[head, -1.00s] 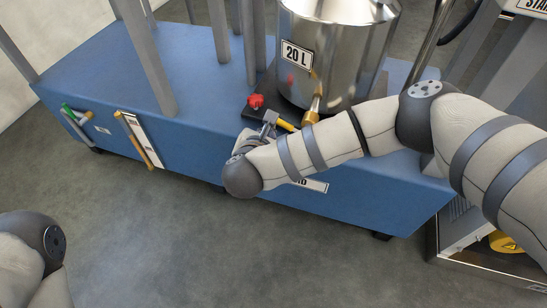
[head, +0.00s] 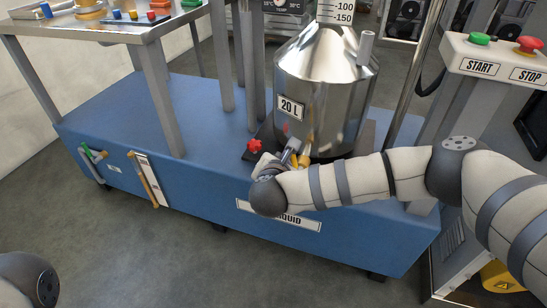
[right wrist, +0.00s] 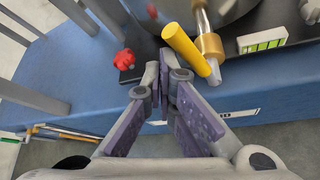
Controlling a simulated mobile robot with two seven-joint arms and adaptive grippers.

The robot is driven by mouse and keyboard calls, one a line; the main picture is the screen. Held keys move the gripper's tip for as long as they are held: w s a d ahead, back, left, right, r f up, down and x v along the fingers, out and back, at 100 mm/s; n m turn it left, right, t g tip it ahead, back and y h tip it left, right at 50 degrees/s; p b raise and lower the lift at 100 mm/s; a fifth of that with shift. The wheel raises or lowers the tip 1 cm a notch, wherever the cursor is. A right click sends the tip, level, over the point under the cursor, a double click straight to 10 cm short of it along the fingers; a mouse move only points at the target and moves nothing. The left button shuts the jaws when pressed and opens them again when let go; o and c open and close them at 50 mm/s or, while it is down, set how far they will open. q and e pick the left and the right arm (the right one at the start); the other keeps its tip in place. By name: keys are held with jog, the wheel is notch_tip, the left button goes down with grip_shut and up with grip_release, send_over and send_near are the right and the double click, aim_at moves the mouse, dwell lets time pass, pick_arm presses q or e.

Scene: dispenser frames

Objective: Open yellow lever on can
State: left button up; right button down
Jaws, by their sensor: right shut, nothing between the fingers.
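The steel can (head: 322,78), labelled 20 L, stands on the blue base. Its brass tap (right wrist: 209,45) sticks out low at the front, with the yellow lever (right wrist: 185,47) beside it, angled down to the right in the right wrist view. In the head view the lever (head: 294,160) is small and partly covered by my right gripper (head: 289,150). In the right wrist view my right gripper (right wrist: 167,76) is shut and empty, its fingertips just below the lever. I cannot tell whether they touch it. My left gripper is out of view.
A red knob (right wrist: 125,59) sits on the black plate left of the tap. Grey table legs (head: 162,100) rise at the left. A START/STOP panel (head: 500,63) stands at the right.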

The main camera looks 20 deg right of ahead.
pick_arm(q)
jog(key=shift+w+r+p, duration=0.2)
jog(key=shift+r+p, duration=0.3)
pick_arm(e)
jog(key=shift+s+d+r, duration=0.3)
jog(key=shift+s+d, duration=0.15)
jog(key=shift+d, duration=0.3)
